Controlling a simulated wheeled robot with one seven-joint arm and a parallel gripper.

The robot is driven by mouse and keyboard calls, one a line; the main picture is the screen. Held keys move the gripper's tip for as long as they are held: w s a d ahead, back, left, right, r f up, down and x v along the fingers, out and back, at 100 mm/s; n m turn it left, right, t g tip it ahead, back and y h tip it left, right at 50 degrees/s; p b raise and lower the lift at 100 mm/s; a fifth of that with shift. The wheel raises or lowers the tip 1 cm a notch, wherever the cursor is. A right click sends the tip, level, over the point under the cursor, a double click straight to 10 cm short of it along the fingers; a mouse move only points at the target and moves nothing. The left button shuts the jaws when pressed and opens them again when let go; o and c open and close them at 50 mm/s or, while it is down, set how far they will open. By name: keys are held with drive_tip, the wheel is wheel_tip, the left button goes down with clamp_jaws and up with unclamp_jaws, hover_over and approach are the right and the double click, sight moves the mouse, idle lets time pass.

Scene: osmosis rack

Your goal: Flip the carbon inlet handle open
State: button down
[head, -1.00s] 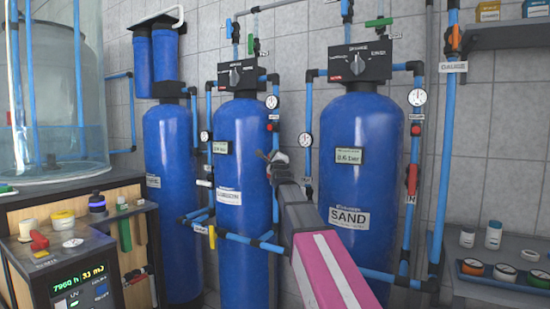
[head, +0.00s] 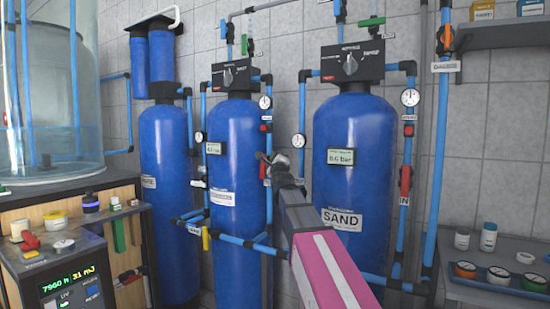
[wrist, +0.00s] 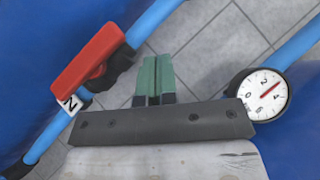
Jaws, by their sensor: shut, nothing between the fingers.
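The carbon tank (head: 236,135) is the middle blue tank. A red handle (head: 262,170) shows on the pipe along its right side, partly behind my gripper (head: 266,158). In the wrist view, a red handle (wrist: 88,58) with an "N"-ending label sits on a blue pipe at upper left, lying roughly along the pipe. My gripper (wrist: 158,62) has green fingers pressed together and empty. They point to the right of the handle, with a visible gap in the picture; the depth between them is unclear.
A pressure gauge (wrist: 262,95) on another blue pipe is close on the right in the wrist view. The sand tank (head: 350,180) stands to the right with its own red handle (head: 405,182). A control box (head: 70,275) is at lower left. Tiled wall lies behind the pipes.

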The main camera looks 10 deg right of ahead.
drive_tip(key=s+d, duration=0.1)
drive_tip(key=s, duration=0.9)
drive_tip(key=shift+d+f, duration=0.2)
drive_tip(key=shift+d, duration=0.15)
